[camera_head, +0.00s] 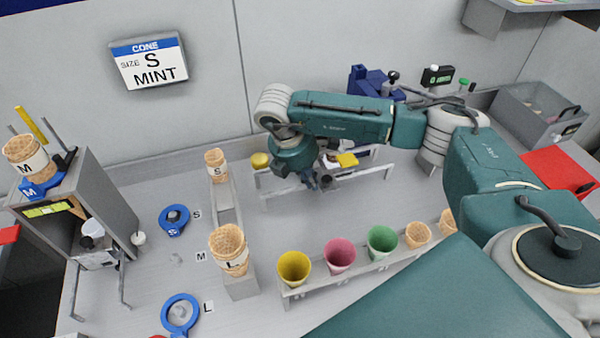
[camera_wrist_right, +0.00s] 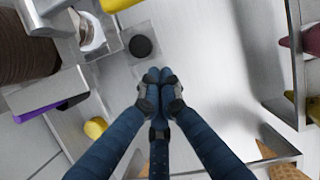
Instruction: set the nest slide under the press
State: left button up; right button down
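My right gripper (camera_head: 318,180) hangs from the arm at the middle of the bench in the head view. In the right wrist view its blue fingers (camera_wrist_right: 158,78) meet at the tips, with nothing visible between them. Just beyond the tips is a clear plate with a round black disc (camera_wrist_right: 140,46), which could be the nest slide; I cannot tell for sure. Whether the fingers touch it is unclear. I cannot clearly identify the press; a navy machine (camera_head: 368,80) stands behind, partly hidden by my right arm. My left gripper is not in view.
A rack along the front holds yellow (camera_head: 293,268), pink (camera_head: 340,254) and green cups (camera_head: 382,242). Waffle cones (camera_head: 229,248) stand on a grey block. Blue rings (camera_head: 174,220) lie at the left beside a grey stand (camera_head: 108,190). A sign (camera_head: 149,62) reads CONE SIZE S MINT.

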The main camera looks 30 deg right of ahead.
aim_at(330, 181)
jog(key=shift+d+f, duration=0.15)
jog(key=shift+d, duration=0.35)
jog(key=d, duration=0.2)
jog(key=s+d+b, duration=0.1)
jog(key=shift+d+f, duration=0.1)
jog(key=shift+d, duration=0.3)
jog(key=shift+s+d, duration=0.1)
jog(key=shift+d, duration=0.2)
jog(key=shift+a, duration=0.1)
